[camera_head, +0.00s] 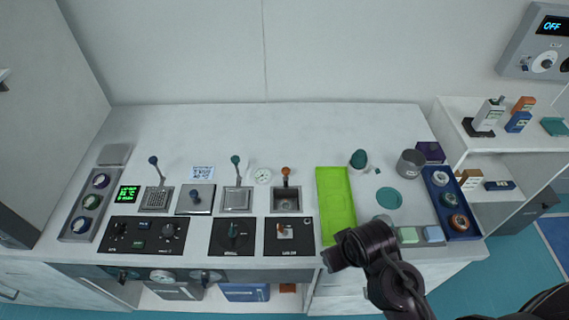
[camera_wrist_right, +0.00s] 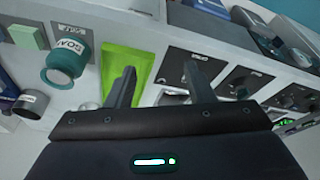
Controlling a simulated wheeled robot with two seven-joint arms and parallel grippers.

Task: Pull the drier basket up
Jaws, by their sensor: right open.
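Three rods with knobs rise from square metal fixtures on the bench: a dark blue-knobbed one over a mesh basket (camera_head: 156,198), a teal-knobbed one over a mesh-like basket (camera_head: 237,199), and an orange-knobbed one (camera_head: 286,171) at a metal well (camera_head: 285,203). I cannot tell by label which is the drier basket. My right gripper (camera_wrist_right: 160,85) is open and empty in the right wrist view, above the bench near the green tray. In the head view my dark right arm comes in from lower right; its fingers are hard to make out. My left gripper is not in view.
A bright green tray (camera_head: 336,205) lies right of the orange-knobbed rod. Beyond it are a grey cup (camera_head: 410,163), a teal disc (camera_head: 389,199) and a blue tray (camera_head: 461,228). A teal soap container (camera_wrist_right: 66,62) shows in the wrist view.

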